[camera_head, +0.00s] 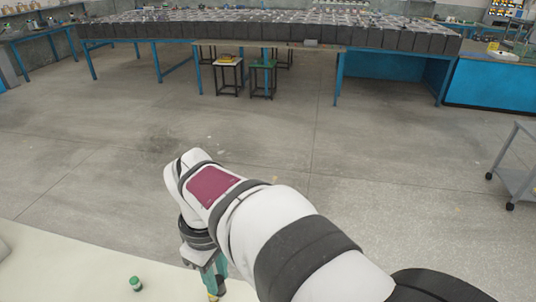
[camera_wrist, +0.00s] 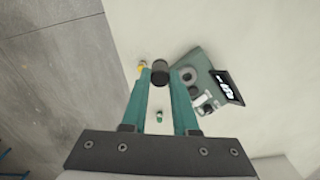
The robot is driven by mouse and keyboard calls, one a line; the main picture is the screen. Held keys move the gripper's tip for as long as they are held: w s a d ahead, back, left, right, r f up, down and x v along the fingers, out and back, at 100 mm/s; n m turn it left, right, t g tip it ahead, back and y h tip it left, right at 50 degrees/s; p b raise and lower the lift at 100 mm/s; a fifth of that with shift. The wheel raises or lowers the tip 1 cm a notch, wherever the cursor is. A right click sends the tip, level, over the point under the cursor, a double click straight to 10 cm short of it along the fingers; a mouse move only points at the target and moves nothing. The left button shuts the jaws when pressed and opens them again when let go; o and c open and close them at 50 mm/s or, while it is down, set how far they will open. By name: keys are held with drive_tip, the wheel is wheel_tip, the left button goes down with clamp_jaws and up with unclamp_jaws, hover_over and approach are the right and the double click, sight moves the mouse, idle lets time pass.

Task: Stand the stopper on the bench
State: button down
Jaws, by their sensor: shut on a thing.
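My gripper (camera_wrist: 160,80) has teal fingers, and they are shut on a dark, round-ended stopper (camera_wrist: 160,68) at their tips. The stopper is seen nearly end-on in the wrist view, so I cannot tell its full shape or tilt. The pale bench (camera_head: 60,275) lies below; I cannot tell whether the stopper touches it. In the head view my gripper (camera_head: 215,275) shows at the bottom edge, partly behind my arm, and the stopper cannot be made out there.
A grey-green instrument (camera_wrist: 192,68) with a dark display stands just right of the fingertips. A small green-capped bottle (camera_head: 136,284) stands on the bench. The bench edge drops to the floor (camera_head: 100,180).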

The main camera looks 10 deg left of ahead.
drive_tip(key=w+a+f, duration=0.6)
drive_tip(key=w+f, duration=0.2)
drive_tip(key=w, duration=0.3)
drive_tip(key=shift+n, duration=0.3)
drive_tip(key=shift+s+a+f, duration=0.6)
drive_tip(key=shift+a+f, duration=1.25)
drive_tip(key=shift+f, duration=0.15)
drive_tip(key=shift+s+a+f, duration=0.6)
drive_tip(key=shift+a+f, duration=1.2)
drive_tip(key=shift+f, duration=0.15)
drive_tip(key=shift+s+a+f, duration=0.6)
drive_tip(key=shift+a+f, duration=1.25)
drive_tip(key=shift+f, duration=0.15)
drive_tip(key=c, duration=0.7)
unclamp_jaws()
